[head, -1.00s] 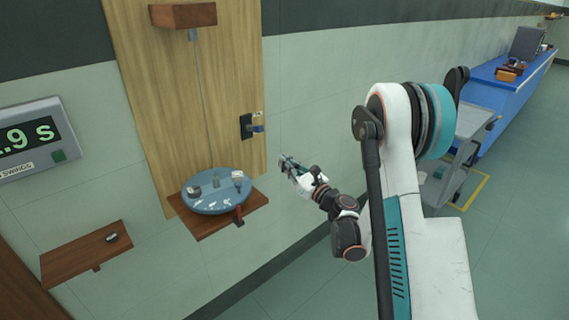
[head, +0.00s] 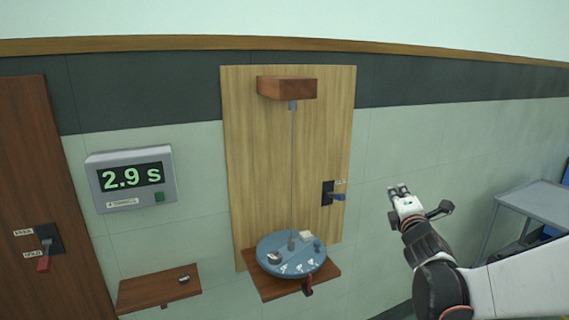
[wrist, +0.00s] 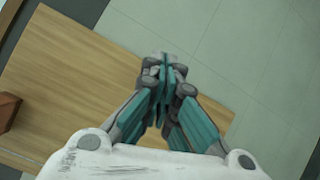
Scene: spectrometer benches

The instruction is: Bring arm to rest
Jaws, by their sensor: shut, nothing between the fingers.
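My gripper (head: 399,190) is at the right of the head view, raised in front of the pale wall, to the right of the wooden wall panel (head: 250,150). In the wrist view its fingers (wrist: 167,68) are together and empty, with the wood panel (wrist: 75,60) and wall tiles behind them. My white arm comes in from the lower right of the head view. The gripper appears apart from everything around it.
A lever switch (head: 328,193) is on the panel. A timer (head: 131,180) reads 2.9 s. A small shelf (head: 150,291) and grey cart (head: 535,207) flank these.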

